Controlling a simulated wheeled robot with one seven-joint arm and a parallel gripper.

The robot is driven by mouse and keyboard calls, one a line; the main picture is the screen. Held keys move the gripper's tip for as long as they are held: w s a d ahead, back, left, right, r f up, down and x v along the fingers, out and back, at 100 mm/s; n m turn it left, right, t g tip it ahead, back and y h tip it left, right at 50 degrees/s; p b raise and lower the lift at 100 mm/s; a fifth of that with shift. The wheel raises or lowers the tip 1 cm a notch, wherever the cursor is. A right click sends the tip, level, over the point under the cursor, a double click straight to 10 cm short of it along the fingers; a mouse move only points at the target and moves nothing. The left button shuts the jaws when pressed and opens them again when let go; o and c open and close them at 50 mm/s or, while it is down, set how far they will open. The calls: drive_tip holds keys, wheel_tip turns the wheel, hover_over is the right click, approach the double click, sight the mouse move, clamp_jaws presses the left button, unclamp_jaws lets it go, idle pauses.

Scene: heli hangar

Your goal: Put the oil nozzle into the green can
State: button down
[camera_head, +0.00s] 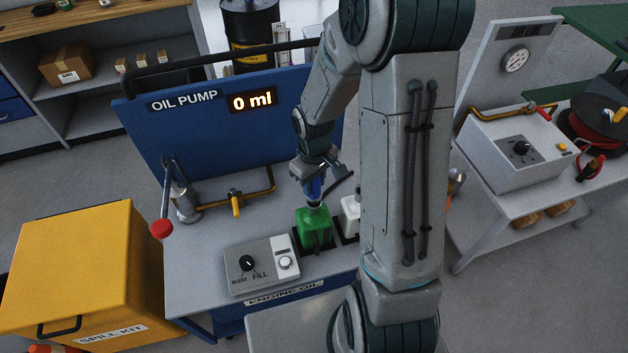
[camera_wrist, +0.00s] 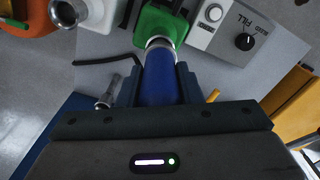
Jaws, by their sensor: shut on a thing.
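The oil nozzle has a blue body (camera_head: 313,187) and a metal end. My gripper (camera_head: 317,172) is shut on the blue body, which also shows between the fingers in the wrist view (camera_wrist: 159,84). The nozzle points down over the green can (camera_head: 314,232). In the wrist view its metal end overlaps the top of the green can (camera_wrist: 158,24), and the can's mouth is hidden behind it. I cannot tell whether the tip is inside the mouth or just above it. The can stands upright on the grey bench top (camera_head: 200,277).
A white can (camera_head: 350,215) stands close right of the green can, partly behind my arm. A control box (camera_head: 262,264) with a dial sits at the left front. The blue pump panel (camera_head: 230,120) rises behind and reads 0 ml. A black hose (camera_wrist: 104,60) trails left of the nozzle.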

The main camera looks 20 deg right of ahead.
drive_tip(key=shift+f+b, duration=0.85)
drive_tip(key=shift+f, duration=0.2)
drive_tip(key=shift+c, duration=2.3)
unclamp_jaws()
wheel_tip(320, 180, up, 11)
drive_tip(key=p, duration=0.8)
drive_tip(key=shift+p, duration=0.3)
